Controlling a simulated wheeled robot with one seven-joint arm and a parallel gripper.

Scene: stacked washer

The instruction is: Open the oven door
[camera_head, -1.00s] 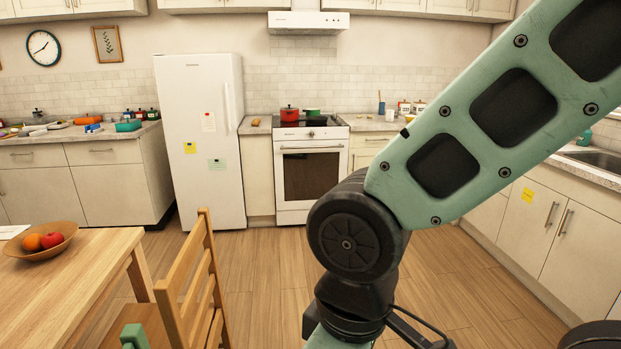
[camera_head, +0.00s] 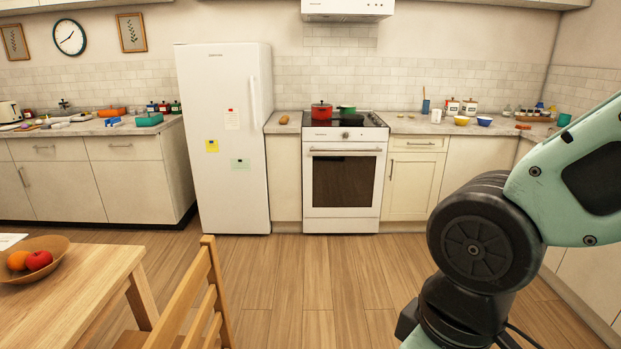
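The white oven (camera_head: 343,200) stands against the back wall, between the lower cabinets, near the middle of the head view. Its door (camera_head: 342,181) has a dark window and looks shut, upright and flush with the front. A horizontal handle (camera_head: 345,150) runs along the top of the door. A red pot (camera_head: 321,111) and a green pan (camera_head: 346,109) sit on the cooktop above. My arm shows at the right, well in front of the oven, and does not cover it. My gripper is out of the picture.
A wooden table (camera_head: 98,272) and a chair (camera_head: 196,300) stand at the lower left. A white fridge (camera_head: 224,150) is left of the oven. The wooden floor (camera_head: 318,285) before the oven is clear. Cabinets and counter (camera_head: 470,128) run along the right.

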